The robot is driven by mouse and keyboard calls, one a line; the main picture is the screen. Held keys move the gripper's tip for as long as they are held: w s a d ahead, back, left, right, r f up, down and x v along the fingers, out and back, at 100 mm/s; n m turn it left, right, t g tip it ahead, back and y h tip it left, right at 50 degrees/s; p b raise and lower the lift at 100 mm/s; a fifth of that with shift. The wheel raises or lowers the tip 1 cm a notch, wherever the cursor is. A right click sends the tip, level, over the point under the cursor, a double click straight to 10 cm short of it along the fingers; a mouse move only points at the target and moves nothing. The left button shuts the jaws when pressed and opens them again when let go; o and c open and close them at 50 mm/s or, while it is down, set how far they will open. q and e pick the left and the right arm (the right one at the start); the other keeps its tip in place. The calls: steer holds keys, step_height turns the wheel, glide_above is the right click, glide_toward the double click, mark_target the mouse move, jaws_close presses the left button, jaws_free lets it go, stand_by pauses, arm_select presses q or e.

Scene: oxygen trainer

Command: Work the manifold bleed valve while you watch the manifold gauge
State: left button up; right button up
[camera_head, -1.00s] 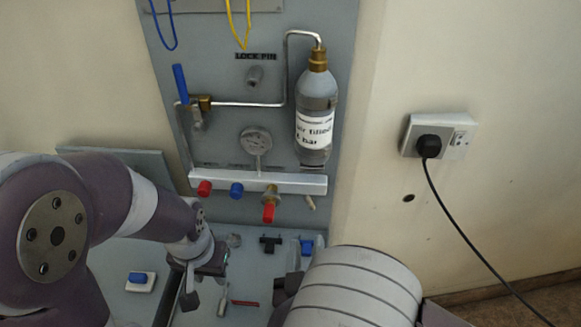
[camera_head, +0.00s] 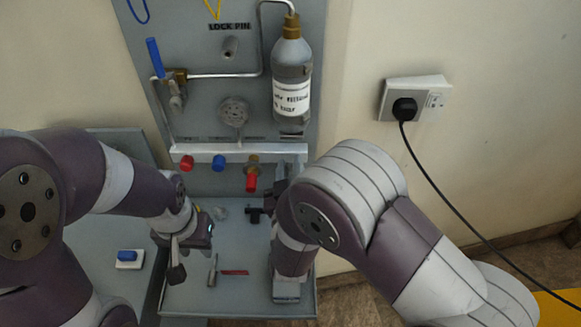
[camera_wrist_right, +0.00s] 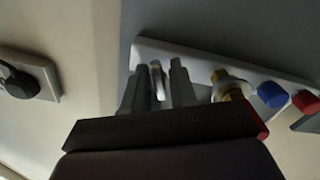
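The white manifold bar (camera_head: 238,150) crosses the grey panel. The round manifold gauge (camera_head: 233,112) stands above it; its reading is too small to make out. My right gripper (camera_head: 284,174) is at the bar's right end. In the right wrist view its two fingers (camera_wrist_right: 157,66) are apart, with a small pale stem (camera_wrist_right: 158,84), apparently the bleed valve, between them. Gaps show beside the stem, though contact is hard to judge. In the head view my right gripper hides it. My left gripper (camera_head: 178,262) hangs low over the tray; its finger gap is unclear.
A red knob (camera_head: 186,162), a blue knob (camera_head: 219,162) and a brass valve with a red handle (camera_head: 252,176) sit along the bar. The brass valve is close beside my right fingers. A grey bottle (camera_head: 291,75) hangs above. Small tools lie on the tray (camera_head: 235,298).

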jaws_close()
steer(key=m+b, duration=0.2)
steer(key=m, duration=0.1)
steer(key=shift+f, duration=0.25)
steer(key=shift+r+m+b, duration=0.1)
steer(key=shift+m+b, duration=0.3)
steer(key=shift+m, duration=0.4)
steer(key=shift+d+r, duration=0.1)
steer(key=shift+r, duration=0.05)
steer(key=shift+o, duration=1.8)
jaws_free()
steer(key=shift+s, duration=0.1)
steer(key=s, duration=1.2)
steer(key=shift+s, duration=0.3)
